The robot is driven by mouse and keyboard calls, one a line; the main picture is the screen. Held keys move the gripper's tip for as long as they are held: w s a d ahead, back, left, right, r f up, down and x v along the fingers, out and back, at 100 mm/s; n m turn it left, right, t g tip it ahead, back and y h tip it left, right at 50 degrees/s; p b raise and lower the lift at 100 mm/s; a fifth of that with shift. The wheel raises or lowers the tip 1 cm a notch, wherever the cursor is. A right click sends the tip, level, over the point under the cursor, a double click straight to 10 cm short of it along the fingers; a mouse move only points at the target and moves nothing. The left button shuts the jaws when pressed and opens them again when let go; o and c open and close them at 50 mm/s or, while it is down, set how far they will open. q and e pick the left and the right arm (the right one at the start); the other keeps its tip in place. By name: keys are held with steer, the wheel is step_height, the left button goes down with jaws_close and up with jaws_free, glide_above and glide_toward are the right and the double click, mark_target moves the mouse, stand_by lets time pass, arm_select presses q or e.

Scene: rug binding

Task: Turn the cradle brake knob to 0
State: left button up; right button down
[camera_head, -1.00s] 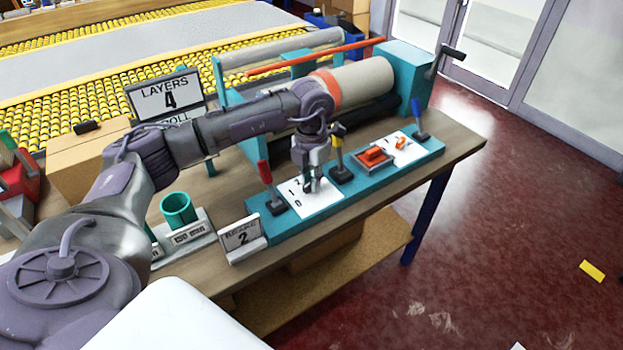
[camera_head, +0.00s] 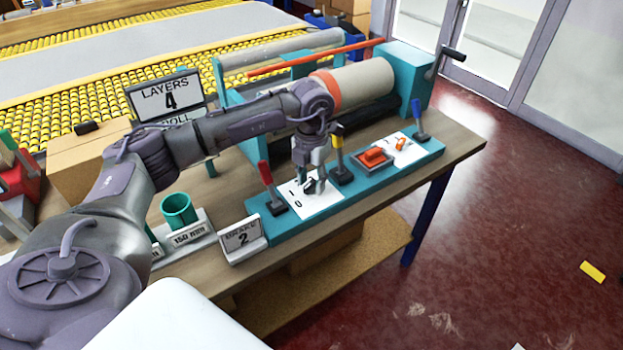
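The brake knob (camera_head: 309,187) is a small dark knob on a white dial plate (camera_head: 313,206) marked with numbers, 1 and 0 being readable. The plate sits on the teal control panel, and the knob is mostly hidden by my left gripper. My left gripper (camera_head: 315,185) points down right at the knob, its fingers apart on either side of it; I cannot tell whether they touch it. A small sign (camera_head: 242,238) left of the panel reads BRAKE 2. My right gripper is not in view.
A red lever (camera_head: 266,175), a yellow lever (camera_head: 337,140) and a blue lever (camera_head: 416,112) stand on the panel. An orange switch (camera_head: 374,156) lies between the yellow and blue ones. A roll (camera_head: 355,85) lies behind; a green cup (camera_head: 179,210) stands left.

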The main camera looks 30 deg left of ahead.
mark_target(312, 182)
arm_select(q)
step_height(312, 182, up, 12)
stand_by(0.6)
stand_by(0.4)
